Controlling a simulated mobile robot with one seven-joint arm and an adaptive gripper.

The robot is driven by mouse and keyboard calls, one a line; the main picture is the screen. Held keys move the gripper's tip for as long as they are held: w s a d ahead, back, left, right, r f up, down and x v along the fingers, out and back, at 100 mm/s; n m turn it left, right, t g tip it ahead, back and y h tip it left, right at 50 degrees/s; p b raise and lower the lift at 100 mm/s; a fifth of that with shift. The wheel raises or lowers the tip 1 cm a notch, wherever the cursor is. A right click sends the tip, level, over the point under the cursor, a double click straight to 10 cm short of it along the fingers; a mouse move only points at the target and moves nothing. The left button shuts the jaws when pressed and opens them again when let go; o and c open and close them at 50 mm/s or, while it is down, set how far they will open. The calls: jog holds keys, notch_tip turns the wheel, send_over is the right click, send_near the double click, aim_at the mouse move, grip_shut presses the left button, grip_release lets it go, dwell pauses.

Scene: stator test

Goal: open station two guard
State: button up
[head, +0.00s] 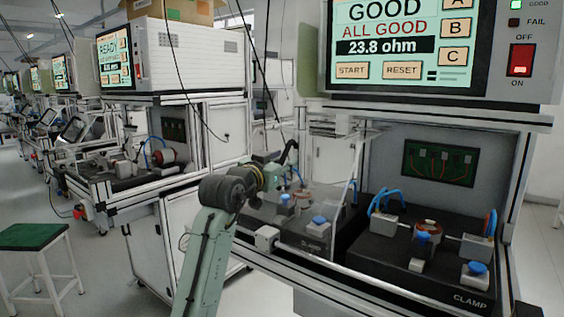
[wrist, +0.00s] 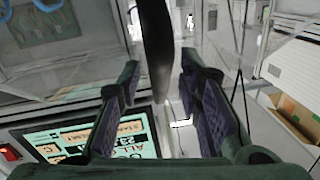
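A clear guard panel (head: 350,185) with a pale upright edge stands in front of the left clamp fixture (head: 308,234) in the head view; I cannot tell how far it is open. The right clamp fixture (head: 425,262) shows no panel in front. My gripper (head: 283,166) is at the left side of this bench, near the panel. In the wrist view my gripper (wrist: 158,80) has its two fingers apart, with a dark bar (wrist: 157,45) running between them. The bar looks like a handle; I see no firm contact on both sides.
A tester screen (head: 398,38) reading GOOD, 23.8 ohm, hangs above the bench and shows at lower left in the wrist view (wrist: 90,135). Another test bench (head: 185,60) stands to the left. A green-topped stool (head: 35,237) stands at far left. Floor between is clear.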

jog(key=shift+c, duration=0.2)
grip_shut()
dwell(0.6)
